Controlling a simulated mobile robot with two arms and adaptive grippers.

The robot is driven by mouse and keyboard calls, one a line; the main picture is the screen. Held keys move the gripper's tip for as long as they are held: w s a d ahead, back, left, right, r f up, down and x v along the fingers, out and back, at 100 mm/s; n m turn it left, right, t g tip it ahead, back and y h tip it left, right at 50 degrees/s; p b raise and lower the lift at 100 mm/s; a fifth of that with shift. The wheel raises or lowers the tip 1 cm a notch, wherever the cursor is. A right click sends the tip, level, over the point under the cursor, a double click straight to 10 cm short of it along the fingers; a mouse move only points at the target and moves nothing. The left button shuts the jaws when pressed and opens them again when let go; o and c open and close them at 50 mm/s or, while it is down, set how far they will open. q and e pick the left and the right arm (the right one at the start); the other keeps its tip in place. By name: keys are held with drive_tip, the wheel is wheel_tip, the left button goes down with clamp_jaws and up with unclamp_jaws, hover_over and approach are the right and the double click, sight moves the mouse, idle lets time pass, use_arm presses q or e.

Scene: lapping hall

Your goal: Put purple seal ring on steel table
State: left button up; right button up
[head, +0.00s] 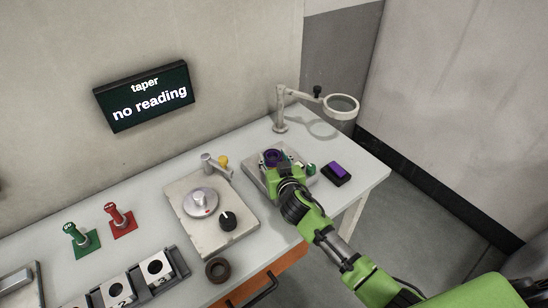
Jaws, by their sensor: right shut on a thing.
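The purple seal ring (271,156) is at the right part of the table, over a square grey plate (256,182). My right gripper (275,163) is shut on it, reaching in from the lower right. The gripper hides part of the ring and of the plate, and I cannot tell whether the ring touches anything below. The pale grey table (237,265) runs along the wall; I cannot tell from its look whether it is steel. My left gripper is not in view.
A purple block in a black holder (336,173) lies right of my gripper. A magnifier on an arm (341,106) stands behind. Left are a plate with a round disc (202,202), a dark brown ring (217,270), and red (119,219) and green (80,238) stands. A wall display (147,97) reads "taper no reading".

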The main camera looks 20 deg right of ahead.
drive_tip(key=o, duration=0.8)
drive_tip(key=shift+f, duration=0.15)
drive_tip(key=o, duration=0.4)
drive_tip(key=shift+s+r, duration=0.1)
drive_tip(key=shift+r, duration=0.15)
drive_tip(key=v, duration=1.1)
drive_tip(key=shift+s+r+b, duration=0.1)
drive_tip(key=shift+s+b, duration=0.25)
drive_tip(key=shift+s, duration=0.05)
